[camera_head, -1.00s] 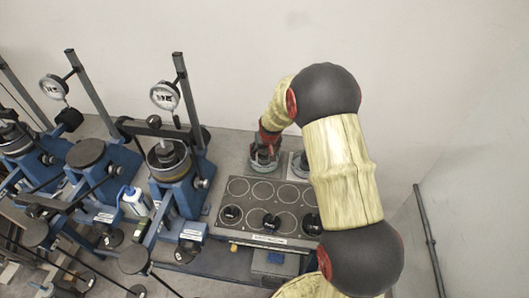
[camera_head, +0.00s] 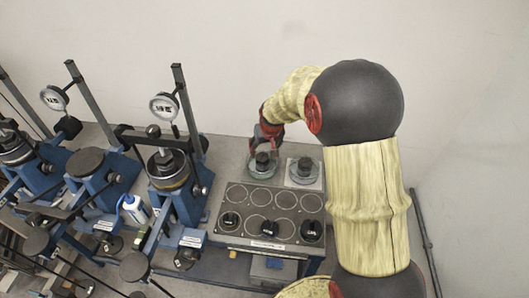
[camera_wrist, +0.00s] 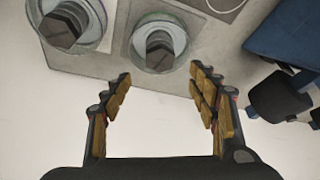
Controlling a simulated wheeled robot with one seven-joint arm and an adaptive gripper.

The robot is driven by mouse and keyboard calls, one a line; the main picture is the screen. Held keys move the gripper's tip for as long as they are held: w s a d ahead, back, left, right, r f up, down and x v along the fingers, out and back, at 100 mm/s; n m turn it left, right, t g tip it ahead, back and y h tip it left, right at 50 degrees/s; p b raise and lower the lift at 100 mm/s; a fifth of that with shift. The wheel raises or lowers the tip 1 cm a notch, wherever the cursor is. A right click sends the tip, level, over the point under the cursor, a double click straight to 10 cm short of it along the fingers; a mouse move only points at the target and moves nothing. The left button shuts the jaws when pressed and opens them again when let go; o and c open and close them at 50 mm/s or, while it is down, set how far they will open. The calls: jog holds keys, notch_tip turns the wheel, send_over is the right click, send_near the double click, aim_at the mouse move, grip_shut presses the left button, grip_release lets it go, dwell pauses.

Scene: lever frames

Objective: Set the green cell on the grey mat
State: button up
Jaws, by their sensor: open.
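Two clear round cells with dark caps stand upright behind the tray. The left one (camera_head: 262,164) has a faint green tint at its base, which I take as the green cell; it shows at centre in the wrist view (camera_wrist: 157,46). It stands on a dull grey-green patch whose exact colour I cannot tell. The other cell (camera_head: 304,171) is to its right on a paler square mat (camera_head: 318,183); it is at upper left in the wrist view (camera_wrist: 72,24). My gripper (camera_head: 268,136) is open and empty, above and just behind the left cell, fingers apart from it (camera_wrist: 160,76).
A tray (camera_head: 262,212) with outlined circles and several black knobbed pieces lies in front of the cells. Blue lever frames (camera_head: 172,190) with dials crowd the left. The wall is close behind. A rail (camera_head: 424,232) runs at the right.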

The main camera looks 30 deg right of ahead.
jog(key=s+a+r+n, duration=0.1)
jog(key=s+a+r, duration=0.3)
jog(key=s+r, duration=0.3)
jog(key=s+a+r, duration=0.3)
jog(key=s+r, duration=0.2)
jog(key=r, duration=0.4)
jog(key=s+a+r, duration=0.2)
jog(key=s, duration=0.8)
jog(key=s+a+r+n+t, duration=0.1)
jog(key=s+a+r, duration=0.2)
jog(key=s, duration=0.7)
jog(key=shift+s+a+y, duration=0.3)
jog(key=shift+s+y, duration=0.05)
jog(key=shift+y, duration=0.05)
notch_tip(320, 180, down, 4)
jog(key=b, duration=0.4)
jog(key=shift+f, duration=0.1)
